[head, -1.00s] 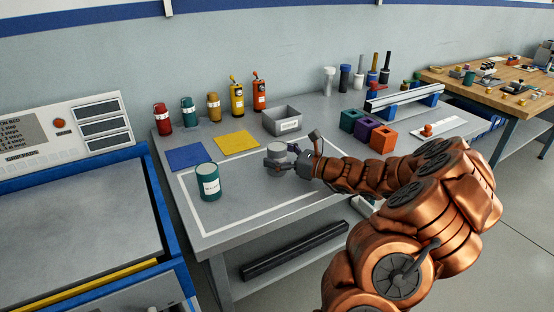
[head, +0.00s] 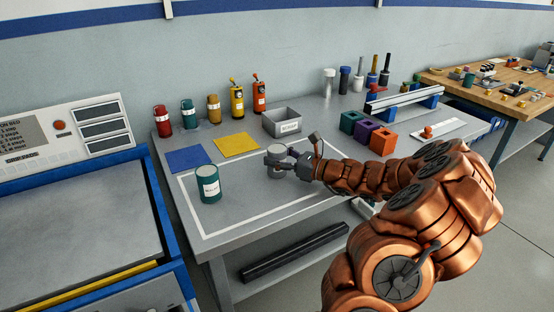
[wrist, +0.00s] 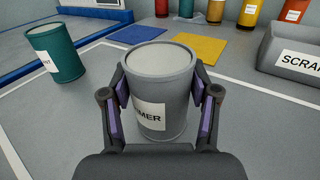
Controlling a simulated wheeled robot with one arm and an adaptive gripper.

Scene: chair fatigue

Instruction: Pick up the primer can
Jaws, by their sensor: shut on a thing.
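The primer can is a grey cylinder (wrist: 158,88) with a white label, of which "MER" shows in the wrist view. It stands upright on the grey bench inside the white outline, and it also shows in the head view (head: 276,158). My gripper (wrist: 160,96) is shut on it, with one purple-padded finger on each side. In the head view my gripper (head: 284,164) reaches the can from the right. The can's lower part is partly hidden by the gripper.
A teal can (head: 208,184) stands left of the primer can. Behind are blue (head: 190,158) and yellow (head: 236,144) mats, a grey scrap bin (head: 282,122) and several coloured bottles. Orange, purple and teal blocks (head: 383,142) stand behind my arm.

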